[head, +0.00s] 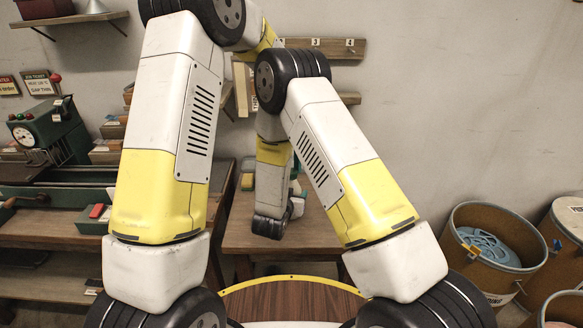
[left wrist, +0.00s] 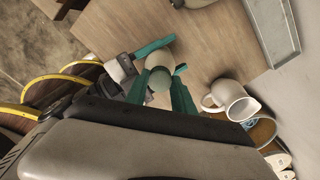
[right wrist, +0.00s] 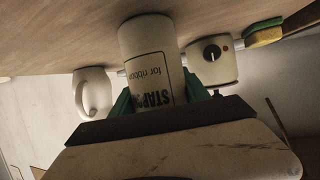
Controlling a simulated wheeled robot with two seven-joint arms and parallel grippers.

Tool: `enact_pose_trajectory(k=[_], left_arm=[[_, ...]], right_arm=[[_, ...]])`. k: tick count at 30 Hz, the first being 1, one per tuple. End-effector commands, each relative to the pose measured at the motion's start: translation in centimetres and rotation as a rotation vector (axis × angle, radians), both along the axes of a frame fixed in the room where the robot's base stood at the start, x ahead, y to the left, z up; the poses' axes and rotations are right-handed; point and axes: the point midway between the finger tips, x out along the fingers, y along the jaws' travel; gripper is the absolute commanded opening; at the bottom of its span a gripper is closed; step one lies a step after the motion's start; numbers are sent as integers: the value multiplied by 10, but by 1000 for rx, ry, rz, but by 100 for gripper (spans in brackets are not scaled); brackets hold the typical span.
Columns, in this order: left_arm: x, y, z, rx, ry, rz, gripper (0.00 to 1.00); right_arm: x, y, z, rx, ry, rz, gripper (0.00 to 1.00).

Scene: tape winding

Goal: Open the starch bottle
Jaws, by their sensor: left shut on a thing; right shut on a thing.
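The starch bottle (right wrist: 148,55) is a white cylinder in the right wrist view, its dark printed label partly readable and upside down there. My right gripper (right wrist: 158,90) is shut on its body, one green finger on each side. The right gripper's green finger also shows there beside the bottle. In the head view my arms hide the bottle and most of both grippers. Whether the top has turned cannot be seen.
A white mug (left wrist: 232,100) stands close to the bottle on the wooden table (left wrist: 215,45). A grey tray (left wrist: 270,28) lies near its edge. A pale box with a dark knob (right wrist: 212,62) and a yellow-green sponge (right wrist: 268,33) are nearby. Bins (head: 492,250) stand at right.

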Motion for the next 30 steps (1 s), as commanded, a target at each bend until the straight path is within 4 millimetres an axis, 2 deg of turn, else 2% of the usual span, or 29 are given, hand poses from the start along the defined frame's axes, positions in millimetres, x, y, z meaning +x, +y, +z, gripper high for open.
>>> enact_pose_trajectory(k=[9, 13, 18, 27, 28, 30], left_arm=[[0, 0, 1, 0, -2, 746, 0], [1, -1, 1, -1, -1, 989, 0], [1, 0, 1, -1, -2, 1139, 0], [1, 0, 1, -2, -2, 1151, 0], [1, 0, 1, -2, -2, 1151, 36], [1, 0, 1, -1, -2, 1150, 50]], right_arm=[[0, 0, 0, 0, -1, 1, 0], [0, 0, 0, 0, -1, 1, 0], [0, 1, 0, 0, -1, 1, 0], [0, 1, 0, 0, -1, 1, 0], [0, 1, 0, 0, -1, 1, 0], [0, 1, 0, 0, -1, 1, 0]])
